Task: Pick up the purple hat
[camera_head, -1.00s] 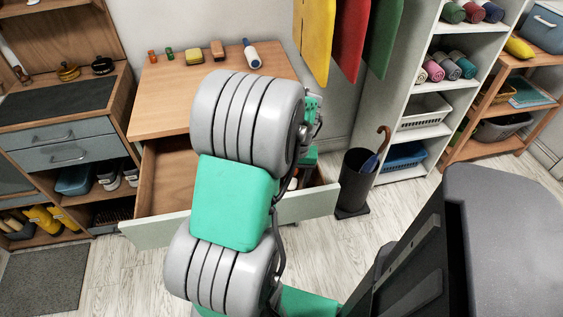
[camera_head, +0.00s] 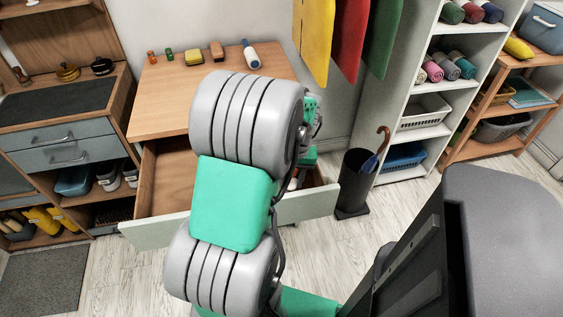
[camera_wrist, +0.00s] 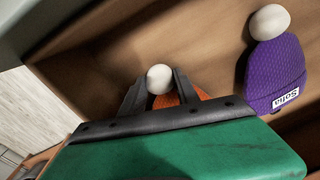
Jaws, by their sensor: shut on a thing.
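The purple hat (camera_wrist: 275,75) lies in the open wooden drawer, at the right of the wrist view. It has a white pompom (camera_wrist: 270,22) and a white label with dark lettering. My gripper (camera_wrist: 158,80) is to the left of it, apart from it. Its fingers are shut on the white pompom of an orange hat (camera_wrist: 188,92). Most of the orange hat is hidden behind my gripper. In the head view my arm covers much of the drawer, and the purple hat cannot be made out there.
The drawer (camera_head: 165,178) stands pulled out under a wooden desk top (camera_head: 165,100), which holds several small items. A dark umbrella bin (camera_head: 352,185) stands right of the drawer. Yellow, red and green cloths (camera_head: 348,40) hang above. Shelves stand on both sides.

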